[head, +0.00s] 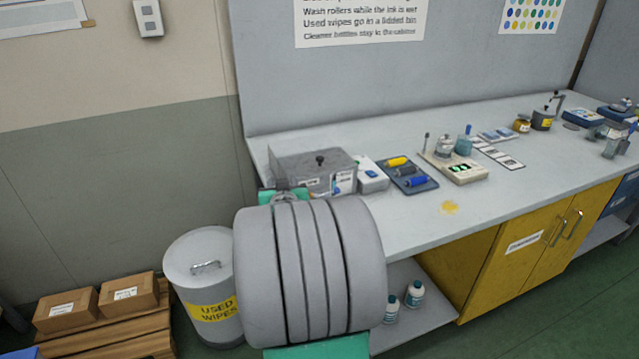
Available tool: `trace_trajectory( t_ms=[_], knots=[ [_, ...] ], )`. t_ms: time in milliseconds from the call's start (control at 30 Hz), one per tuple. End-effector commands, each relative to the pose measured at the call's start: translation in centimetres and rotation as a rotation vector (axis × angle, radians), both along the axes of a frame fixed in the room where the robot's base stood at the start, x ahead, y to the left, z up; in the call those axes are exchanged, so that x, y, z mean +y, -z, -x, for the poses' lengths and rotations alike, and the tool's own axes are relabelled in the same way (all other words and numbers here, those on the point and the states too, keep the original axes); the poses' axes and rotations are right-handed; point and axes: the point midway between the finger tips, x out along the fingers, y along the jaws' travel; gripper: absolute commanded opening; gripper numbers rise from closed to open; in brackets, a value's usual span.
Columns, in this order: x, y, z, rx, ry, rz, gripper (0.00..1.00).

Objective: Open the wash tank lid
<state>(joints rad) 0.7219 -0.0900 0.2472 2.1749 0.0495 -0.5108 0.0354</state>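The wash tank (343,184) is a grey metal box on the left end of the bench. Its flat grey lid (300,165) has a black knob (320,160) on top and looks closed. My arm also hides the tank's lower front left.
A white box (371,179) and a blue tray of rollers (408,187) stand close right of the tank. A used wipes bin (200,262) stands on the floor at left. The bench front is mostly clear, with a yellow stain (449,207).

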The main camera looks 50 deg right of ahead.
Motion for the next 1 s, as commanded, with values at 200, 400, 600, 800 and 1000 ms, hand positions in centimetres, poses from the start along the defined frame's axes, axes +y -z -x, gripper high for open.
trace_trajectory(
  t_ms=[200,400,600,800,1000],
  knots=[
    [-8.7,0.6,5.2,-0.158,0.160,0.179,0.42],
    [-11.1,0.2,3.7,-0.165,0.163,0.189,0.42],
    [-14.0,0.1,1.5,-0.166,0.162,0.189,0.42],
    [-15.0,0.2,0.7,-0.165,0.161,0.188,0.42],
    [-14.9,0.2,0.7,-0.165,0.161,0.188,0.39]
  ],
)
